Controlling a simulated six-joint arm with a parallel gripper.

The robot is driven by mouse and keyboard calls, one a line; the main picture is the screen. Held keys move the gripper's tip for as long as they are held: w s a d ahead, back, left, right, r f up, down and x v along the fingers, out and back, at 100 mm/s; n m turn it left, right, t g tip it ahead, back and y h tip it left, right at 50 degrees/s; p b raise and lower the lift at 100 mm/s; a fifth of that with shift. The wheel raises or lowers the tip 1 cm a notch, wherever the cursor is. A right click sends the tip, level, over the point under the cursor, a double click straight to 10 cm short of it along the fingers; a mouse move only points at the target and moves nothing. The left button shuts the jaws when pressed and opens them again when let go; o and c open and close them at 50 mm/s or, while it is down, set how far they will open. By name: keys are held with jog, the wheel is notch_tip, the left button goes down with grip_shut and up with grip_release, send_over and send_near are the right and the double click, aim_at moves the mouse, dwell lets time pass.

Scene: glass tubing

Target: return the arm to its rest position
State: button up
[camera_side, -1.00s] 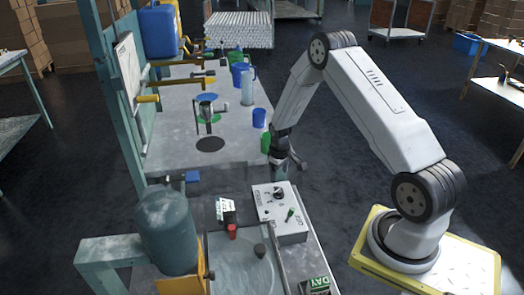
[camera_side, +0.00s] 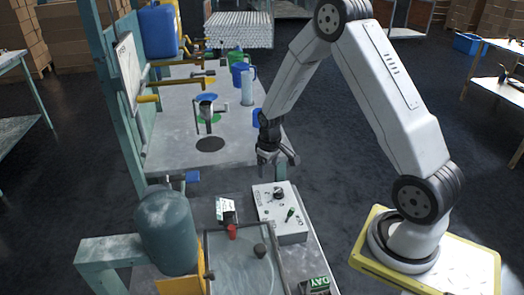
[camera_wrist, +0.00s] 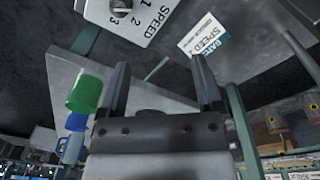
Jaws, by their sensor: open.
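My gripper (camera_side: 277,158) is in the air above the bench's right edge, just behind the control box in the side view. In the wrist view its two dark fingers (camera_wrist: 163,85) are spread apart with nothing between them. My white arm reaches up from its base on the yellow-edged platform (camera_side: 425,270), bends at a high elbow, and comes down to the gripper.
The control box (camera_side: 279,212) with knobs is close to my gripper; its speed dial (camera_wrist: 122,8) shows in the wrist view. A green cup (camera_wrist: 84,93) and blue cup (camera_wrist: 76,121) stand on the bench. A tank (camera_side: 167,232) is front left.

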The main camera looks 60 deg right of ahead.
jog(key=s+a+r+t, duration=0.1)
jog(key=s+a+r, duration=0.4)
jog(key=a, duration=0.3)
jog(key=s+a+r+t, duration=0.1)
jog(key=s+a+r, duration=0.5)
jog(key=s+a, duration=0.1)
jog(key=shift+s+a+n, duration=0.35)
jog(key=shift+a+n, duration=0.05)
